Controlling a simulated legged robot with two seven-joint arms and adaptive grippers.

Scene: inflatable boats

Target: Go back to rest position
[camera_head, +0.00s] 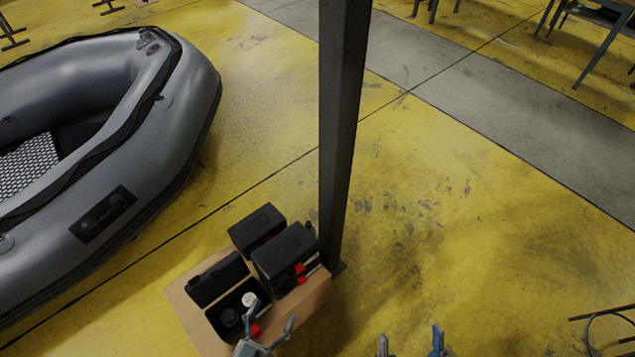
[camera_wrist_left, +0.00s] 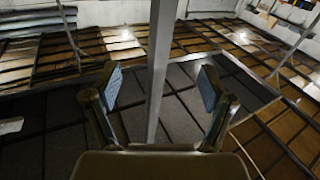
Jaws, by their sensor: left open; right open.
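My left gripper (camera_head: 271,316) is open, in front of an open black case at the bottom of the head view. Its two blue-padded fingers stand apart in the left wrist view (camera_wrist_left: 160,88), with nothing held between them. My right gripper (camera_head: 410,344) is open and empty at the bottom edge of the head view, over bare yellow floor. Only its fingertips show there.
A cardboard box (camera_head: 185,312) holds black cases (camera_head: 285,250); the open one contains a white-topped round item (camera_head: 249,299). A dark post (camera_head: 343,120) rises beside the box. A grey inflatable boat (camera_head: 165,130) lies left.

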